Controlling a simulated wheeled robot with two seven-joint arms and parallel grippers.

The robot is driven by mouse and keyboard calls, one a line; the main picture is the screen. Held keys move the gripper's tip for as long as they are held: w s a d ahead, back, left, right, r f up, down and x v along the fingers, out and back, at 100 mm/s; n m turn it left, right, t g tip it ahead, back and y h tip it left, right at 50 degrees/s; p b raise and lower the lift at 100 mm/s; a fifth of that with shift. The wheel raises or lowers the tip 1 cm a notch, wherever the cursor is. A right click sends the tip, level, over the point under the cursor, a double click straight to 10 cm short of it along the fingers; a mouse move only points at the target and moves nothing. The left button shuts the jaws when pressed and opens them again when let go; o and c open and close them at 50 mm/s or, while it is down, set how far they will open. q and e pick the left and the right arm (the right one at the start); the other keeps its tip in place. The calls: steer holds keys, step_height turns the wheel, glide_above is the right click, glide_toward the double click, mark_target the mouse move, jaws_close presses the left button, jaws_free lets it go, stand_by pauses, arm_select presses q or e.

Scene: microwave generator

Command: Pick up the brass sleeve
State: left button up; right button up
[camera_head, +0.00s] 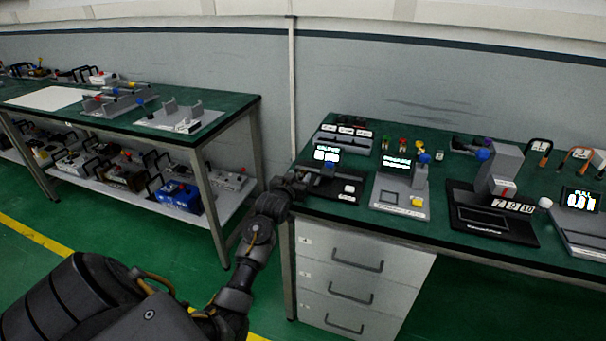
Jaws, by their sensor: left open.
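I cannot make out the brass sleeve for certain; anything that small is too unclear in the head view. My left arm comes in from the lower left, and my left gripper (303,180) is at the left end of the right-hand green bench (350,217). It is beside a black device with a lit display (327,153). The gripper is open, though its fingertips are small and dark here. My right gripper is out of view.
Right of the gripper stand a grey device with a yellow block (416,201), a black-based press (495,175) and another display unit (580,201). White drawers (357,278) are under this bench. A second bench (228,105) at left holds fixtures, with a blue box (178,196) on its shelf.

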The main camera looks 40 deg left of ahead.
mark_target(303, 174)
arm_select(q)
steer(key=shift+x, duration=1.1)
steer(key=shift+w, duration=0.1)
steer(key=c, duration=0.9)
jaws_close()
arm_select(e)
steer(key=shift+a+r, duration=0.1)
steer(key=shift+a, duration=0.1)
